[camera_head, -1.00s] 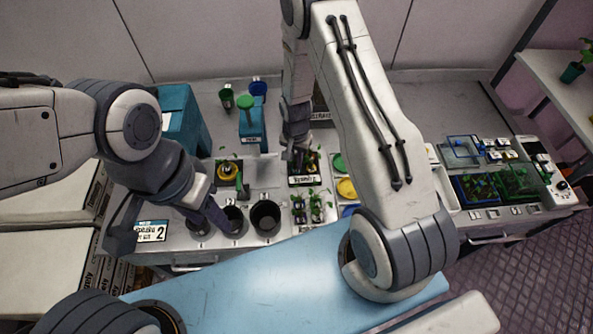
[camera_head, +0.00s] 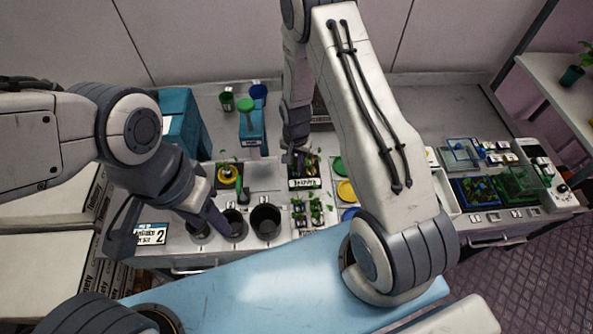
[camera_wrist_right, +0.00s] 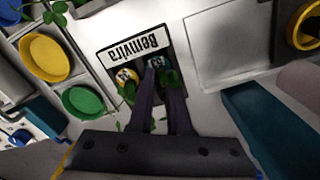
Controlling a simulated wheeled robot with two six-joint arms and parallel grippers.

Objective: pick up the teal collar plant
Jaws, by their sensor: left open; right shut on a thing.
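The teal collar plant (camera_wrist_right: 154,62) stands in a small dark rack (camera_wrist_right: 108,56) with a white name label, in the right wrist view. A yellow collar plant (camera_wrist_right: 125,76) stands close beside it. My right gripper (camera_wrist_right: 160,76) is shut on the teal collar plant, its fingers partly hiding it and its leaves. In the head view my right gripper (camera_head: 294,160) is over the same labelled rack (camera_head: 305,184), and the plant is too small to tell there. My left gripper (camera_head: 172,236) is open and empty at the front left of the bench.
Dark round pots (camera_head: 265,221) stand along the front edge of the bench. Yellow (camera_wrist_right: 45,58) and green (camera_wrist_right: 83,102) round dishes lie beside the rack. A teal stand (camera_head: 252,132) is behind. Another rack with several plants (camera_head: 316,210) sits in front. A bare grey plate (camera_wrist_right: 235,45) is beside the rack.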

